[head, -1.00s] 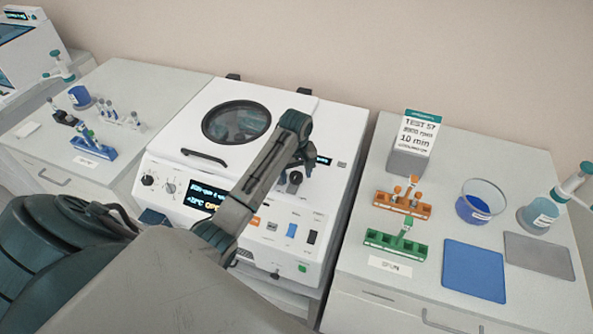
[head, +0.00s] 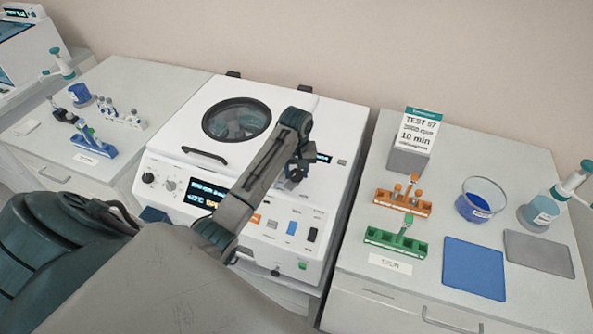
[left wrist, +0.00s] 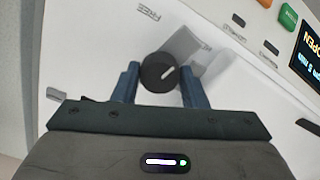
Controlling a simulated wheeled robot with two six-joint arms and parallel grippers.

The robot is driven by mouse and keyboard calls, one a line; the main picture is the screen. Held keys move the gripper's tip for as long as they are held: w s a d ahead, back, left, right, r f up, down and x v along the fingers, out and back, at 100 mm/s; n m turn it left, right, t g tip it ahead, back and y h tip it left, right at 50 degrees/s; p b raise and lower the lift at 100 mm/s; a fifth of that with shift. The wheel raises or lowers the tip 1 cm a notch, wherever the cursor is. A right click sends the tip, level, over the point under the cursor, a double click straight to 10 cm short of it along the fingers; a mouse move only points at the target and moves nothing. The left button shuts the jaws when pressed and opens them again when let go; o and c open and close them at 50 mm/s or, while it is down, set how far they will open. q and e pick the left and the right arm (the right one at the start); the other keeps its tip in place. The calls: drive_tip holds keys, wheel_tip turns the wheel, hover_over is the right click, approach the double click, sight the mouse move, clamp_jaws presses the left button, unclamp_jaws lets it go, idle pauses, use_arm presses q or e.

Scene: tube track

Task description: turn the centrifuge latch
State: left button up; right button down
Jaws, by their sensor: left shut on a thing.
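The white centrifuge (head: 325,190) stands in the middle of the head view with its lid down. My left gripper (head: 293,176) is at the knob on the right of the centrifuge's top. In the left wrist view its two blue fingers (left wrist: 158,86) are on either side of the knob, shut on it. In the head view my wrist hides most of the knob. My right gripper is out of view.
The right counter holds an orange tube rack (head: 403,203), a green rack (head: 395,243), a blue beaker (head: 480,202), a bottle (head: 540,213), a blue mat (head: 474,268) and a sign (head: 418,135). The left counter holds a blue rack (head: 95,143). A black lid handle (head: 205,156) lies left of my arm.

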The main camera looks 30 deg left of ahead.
use_arm(q)
drive_tip(key=m, duration=1.1)
drive_tip(key=shift+a+r, duration=0.1)
drive_tip(key=shift+w+m, duration=0.1)
drive_tip(key=shift+m, duration=2)
drive_tip(key=o, duration=1)
